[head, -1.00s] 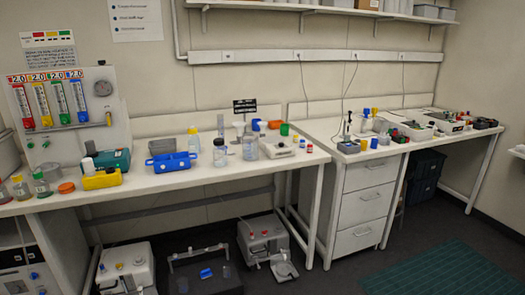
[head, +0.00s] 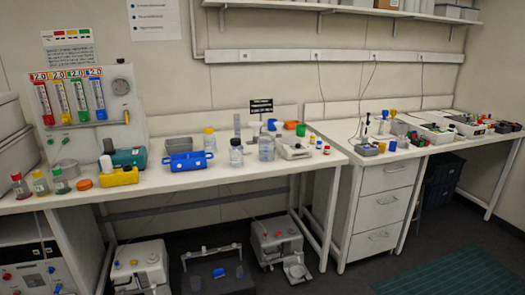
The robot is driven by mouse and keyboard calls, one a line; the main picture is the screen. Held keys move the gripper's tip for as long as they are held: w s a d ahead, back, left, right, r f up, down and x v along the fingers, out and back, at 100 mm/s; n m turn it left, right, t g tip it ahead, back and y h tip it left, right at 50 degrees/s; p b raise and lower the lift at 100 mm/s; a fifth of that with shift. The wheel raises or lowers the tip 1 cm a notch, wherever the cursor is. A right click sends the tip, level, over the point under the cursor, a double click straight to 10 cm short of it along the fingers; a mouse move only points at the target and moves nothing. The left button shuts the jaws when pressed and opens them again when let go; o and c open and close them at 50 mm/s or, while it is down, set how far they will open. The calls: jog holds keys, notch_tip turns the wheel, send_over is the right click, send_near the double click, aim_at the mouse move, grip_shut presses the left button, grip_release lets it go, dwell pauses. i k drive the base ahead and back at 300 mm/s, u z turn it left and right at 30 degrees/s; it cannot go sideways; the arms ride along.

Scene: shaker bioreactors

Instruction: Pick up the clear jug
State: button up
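A clear, open-looking vessel (head: 266,148) stands upright on the long white bench, right of the middle of the head view. It is the likeliest clear jug, but it is too small to make out a handle or spout. A clear bottle with a dark cap (head: 236,153) stands just left of it, and a yellow-capped bottle (head: 209,141) is further left. A white device (head: 293,149) sits close on its right. My gripper is not in view.
A blue carrier (head: 188,161), a yellow device (head: 119,176) and small capped bottles (head: 40,183) line the bench to the left. A drawer unit (head: 373,208) stands to the right. Bulky machines (head: 276,240) sit on the floor under the bench. The floor in front is partly out of view.

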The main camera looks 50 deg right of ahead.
aim_at(267, 143)
jog(key=i, duration=0.95)
jog(key=z, duration=0.05)
